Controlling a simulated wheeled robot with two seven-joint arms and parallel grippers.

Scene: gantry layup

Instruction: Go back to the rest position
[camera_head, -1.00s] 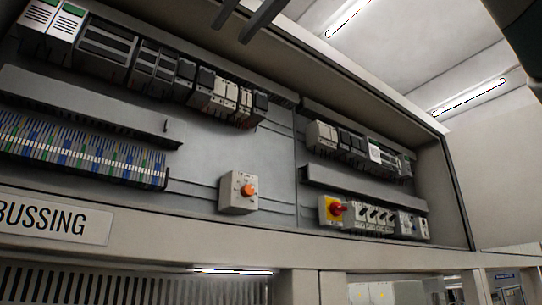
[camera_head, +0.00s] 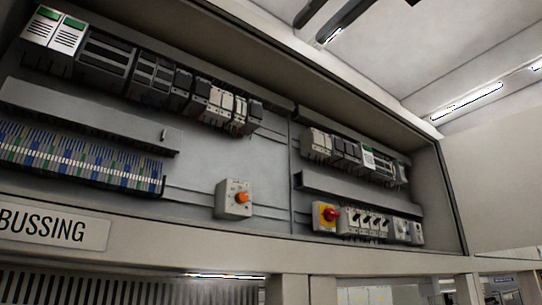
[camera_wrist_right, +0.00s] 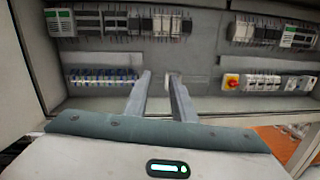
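The small grey box with the orange knob (camera_head: 234,199) is mounted on the panel (camera_head: 200,160). In the wrist view part of a pale box shows beyond the gap between the fingers, clear of them. My left gripper is not in view.
The open cabinet holds rows of modules (camera_head: 152,80), a terminal strip (camera_head: 80,155) and a red-and-yellow switch (camera_head: 326,216). The cabinet's upper frame edge (camera_head: 330,75) and lower ledge (camera_head: 200,247) jut out around the panel. Free air lies in front of the panel.

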